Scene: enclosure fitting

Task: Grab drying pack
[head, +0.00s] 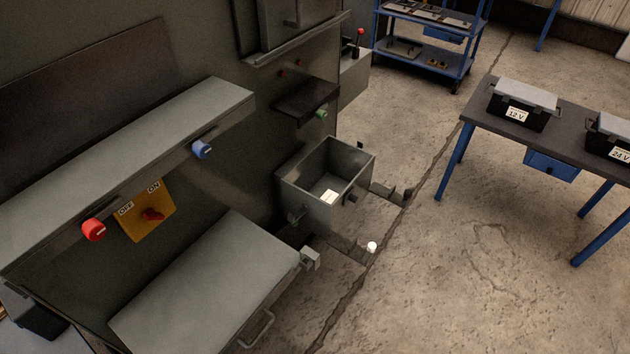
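The box juts out from the dark enclosure wall near the picture's middle. Faint marks on the packet are too small to read. Neither of my grippers shows in the head view, and nothing is seen touching the packet.
A grey panel (205,285) with a handle sticks out below the box. A grey ledge (130,165) and red (94,230), blue (201,150) and green (321,113) knobs are on the enclosure. A table (570,118) with battery cases stands right. The floor between is mostly clear.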

